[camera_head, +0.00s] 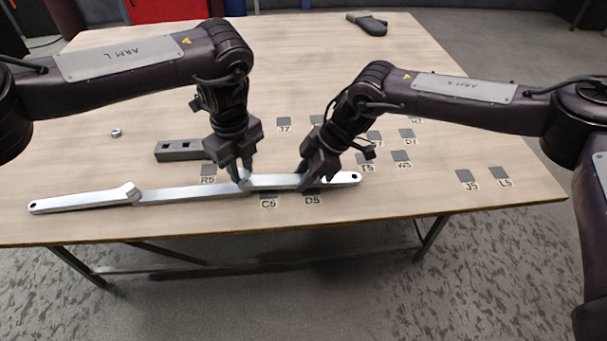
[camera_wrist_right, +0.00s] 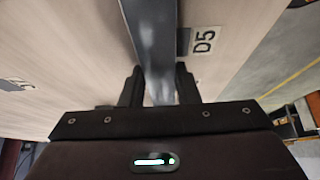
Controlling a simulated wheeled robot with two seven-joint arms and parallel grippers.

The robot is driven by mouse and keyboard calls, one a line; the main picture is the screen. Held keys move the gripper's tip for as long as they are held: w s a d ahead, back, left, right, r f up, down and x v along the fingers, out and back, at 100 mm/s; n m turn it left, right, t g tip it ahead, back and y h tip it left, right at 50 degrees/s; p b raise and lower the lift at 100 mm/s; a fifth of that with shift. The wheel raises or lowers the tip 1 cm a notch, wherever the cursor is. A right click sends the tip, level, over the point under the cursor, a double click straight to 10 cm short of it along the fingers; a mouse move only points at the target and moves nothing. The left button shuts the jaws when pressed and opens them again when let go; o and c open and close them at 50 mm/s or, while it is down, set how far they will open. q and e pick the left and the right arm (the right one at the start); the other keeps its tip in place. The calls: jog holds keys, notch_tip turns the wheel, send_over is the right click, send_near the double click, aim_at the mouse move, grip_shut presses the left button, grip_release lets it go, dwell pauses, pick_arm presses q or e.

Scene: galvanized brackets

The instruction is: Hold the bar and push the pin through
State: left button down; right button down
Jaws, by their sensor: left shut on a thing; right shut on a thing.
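A long silver bar (camera_head: 195,193) of jointed flat links lies along the table's front, with a hole in each outer end. My left gripper (camera_head: 243,179) points down at the joint between the middle and right links and is shut on silver metal there, seemingly the bar. Its fingers partly hide that joint. My right gripper (camera_head: 303,181) is shut on the right link. In the right wrist view the bar (camera_wrist_right: 151,40) passes between the fingers of this gripper (camera_wrist_right: 160,88). I cannot make out a separate pin; it may be hidden at the left fingertips.
A grey block (camera_head: 179,151) with square holes lies behind the bar. A small nut (camera_head: 116,132) is at the left. Several dark labelled squares, such as D5 (camera_wrist_right: 183,42), mark the table. A dark object (camera_head: 368,23) lies at the far edge. The table's back middle is clear.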

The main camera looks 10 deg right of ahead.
pick_arm(q)
jog(key=shift+f, duration=0.5)
pick_arm(e)
jog(key=shift+w, duration=0.1)
pick_arm(q)
jog(key=c, duration=1.1)
grip_release()
jog(key=shift+c, duration=0.2)
jog(key=shift+r, duration=3.05)
pick_arm(e)
jog(key=c, duration=1)
grip_release()
